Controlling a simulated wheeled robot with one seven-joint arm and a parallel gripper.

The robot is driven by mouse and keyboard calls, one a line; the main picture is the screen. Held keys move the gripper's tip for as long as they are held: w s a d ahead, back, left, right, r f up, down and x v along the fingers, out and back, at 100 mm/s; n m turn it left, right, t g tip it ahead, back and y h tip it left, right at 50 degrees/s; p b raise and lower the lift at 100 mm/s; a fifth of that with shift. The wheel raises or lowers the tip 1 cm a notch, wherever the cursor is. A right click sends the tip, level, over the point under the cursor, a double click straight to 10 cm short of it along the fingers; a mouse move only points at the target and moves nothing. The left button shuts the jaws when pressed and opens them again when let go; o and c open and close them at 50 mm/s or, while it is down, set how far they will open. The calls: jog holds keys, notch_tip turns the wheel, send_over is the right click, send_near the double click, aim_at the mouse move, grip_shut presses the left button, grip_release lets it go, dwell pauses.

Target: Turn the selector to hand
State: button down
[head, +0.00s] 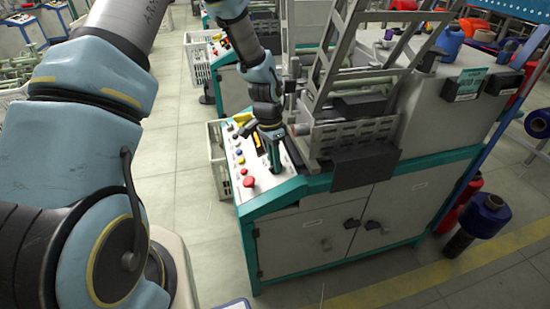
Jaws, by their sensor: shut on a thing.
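The control panel (262,184) is the sloped top at the left end of the winding machine. My gripper (275,168) points down onto this panel, right of its row of buttons. Its fingers are together and reach the panel face, shut on the selector. The selector itself is hidden by the fingers, so I cannot tell which way it points. Its markings are too small to read.
A red mushroom button (249,182) stands near the panel's front edge, with small coloured buttons behind it. The winding machine's frame (352,131) rises close right of my gripper. A white crate (216,150) stands left of the machine. The floor (186,186) at left is clear.

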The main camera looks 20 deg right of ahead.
jog(key=shift+a+n+g, duration=0.1)
jog(key=shift+n+g, duration=0.3)
jog(key=shift+n, duration=0.6)
jog(key=shift+p, duration=0.3)
jog(key=c, duration=0.9)
grip_release()
jog(key=shift+w, duration=0.1)
jog(key=r, duration=0.3)
jog(key=w+r+b, duration=0.1)
jog(key=r, duration=0.3)
jog(key=w+r, duration=0.1)
jog(key=r, duration=0.2)
jog(key=shift+a+r, duration=0.25)
jog(key=shift+a, duration=0.1)
jog(key=shift+w+a, duration=0.1)
